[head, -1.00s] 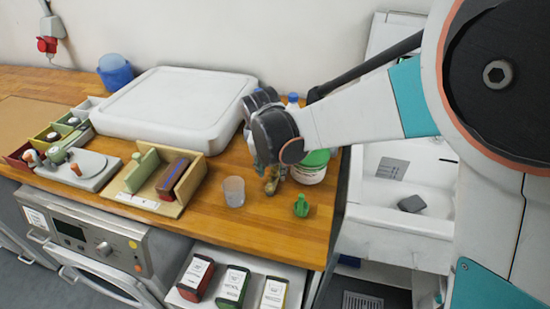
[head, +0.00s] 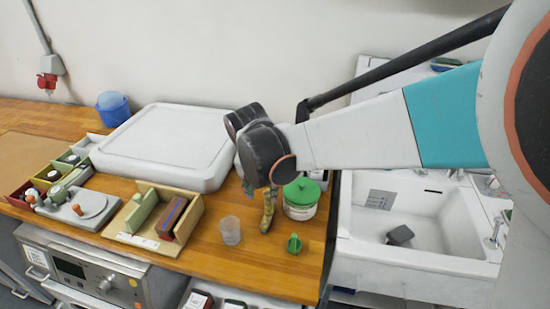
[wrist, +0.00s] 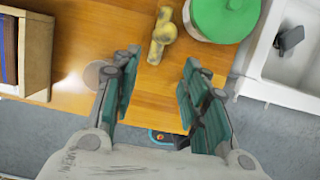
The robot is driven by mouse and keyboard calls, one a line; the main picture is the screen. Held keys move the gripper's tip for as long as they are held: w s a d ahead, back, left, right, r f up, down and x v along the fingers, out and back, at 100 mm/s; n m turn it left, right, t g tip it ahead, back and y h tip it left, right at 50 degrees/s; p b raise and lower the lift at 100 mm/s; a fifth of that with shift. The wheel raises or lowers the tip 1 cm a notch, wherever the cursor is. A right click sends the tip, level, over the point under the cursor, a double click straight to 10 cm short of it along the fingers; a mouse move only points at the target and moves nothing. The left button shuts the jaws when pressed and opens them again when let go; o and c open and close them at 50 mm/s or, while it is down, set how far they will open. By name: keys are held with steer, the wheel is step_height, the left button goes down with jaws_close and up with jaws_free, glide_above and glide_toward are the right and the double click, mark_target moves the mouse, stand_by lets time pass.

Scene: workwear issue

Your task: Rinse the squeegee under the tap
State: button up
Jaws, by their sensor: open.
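No object is plainly a squeegee. A dark grey piece (head: 399,235) lies in the white sink (head: 365,250), and I cannot tell whether it is the squeegee; it also shows in the wrist view (wrist: 290,39). A metal tap (head: 497,230) seems to stand at the sink's right side, partly behind my arm. My gripper (wrist: 157,95) is open and empty above the front of the wooden counter (head: 262,262), left of the sink. In the head view its fingers are mostly hidden behind the wrist.
A yellow T-shaped object (wrist: 162,35) and a green-lidded tub (head: 301,205) stand near my gripper. A clear cup (head: 230,231) and small green item (head: 294,243) are near the counter front. A wooden holder (head: 150,240) and large white tray (head: 165,180) lie left.

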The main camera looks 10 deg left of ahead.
steer(key=shift+s+r, duration=0.25)
steer(key=shift+r, duration=0.35)
steer(key=shift+c, duration=0.7)
steer(key=shift+p, duration=0.3)
